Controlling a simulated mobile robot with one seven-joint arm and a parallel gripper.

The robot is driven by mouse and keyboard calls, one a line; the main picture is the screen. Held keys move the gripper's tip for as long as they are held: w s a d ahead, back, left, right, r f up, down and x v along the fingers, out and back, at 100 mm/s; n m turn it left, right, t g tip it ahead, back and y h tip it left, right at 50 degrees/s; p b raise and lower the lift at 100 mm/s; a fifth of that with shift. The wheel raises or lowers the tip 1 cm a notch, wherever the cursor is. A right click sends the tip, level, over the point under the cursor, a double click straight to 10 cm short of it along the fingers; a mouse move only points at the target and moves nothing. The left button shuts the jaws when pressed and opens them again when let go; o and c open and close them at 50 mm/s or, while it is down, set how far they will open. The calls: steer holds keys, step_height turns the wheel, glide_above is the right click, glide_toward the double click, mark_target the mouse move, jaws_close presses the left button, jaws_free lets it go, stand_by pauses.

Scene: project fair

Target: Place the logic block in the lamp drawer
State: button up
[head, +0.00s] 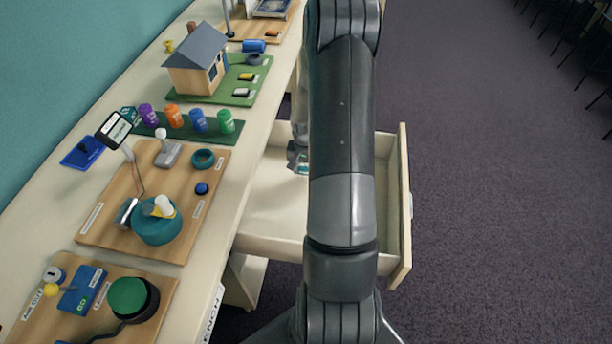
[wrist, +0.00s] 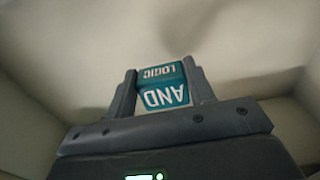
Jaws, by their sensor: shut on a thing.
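The open drawer (head: 272,205) is cream, pulled out to the right from under the long bench in the head view. My gripper (head: 300,158) is at or inside the drawer's far left part, largely hidden behind my arm. A bit of teal shows there. Cream walls surround the block in the wrist view. I cannot tell whether the block touches the drawer floor.
The bench top (head: 232,160) holds wooden and green boards with a model house (head: 198,62), several coloured cylinders and a teal round base (head: 157,227). The drawer front (head: 404,190) stands out over dark carpet. The visible drawer floor is bare. Open carpet lies to the right.

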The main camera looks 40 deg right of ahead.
steer(key=shift+f, duration=1.85)
steer(key=shift+f, duration=0.15)
steer(key=o, duration=1)
steer(key=shift+c, duration=0.2)
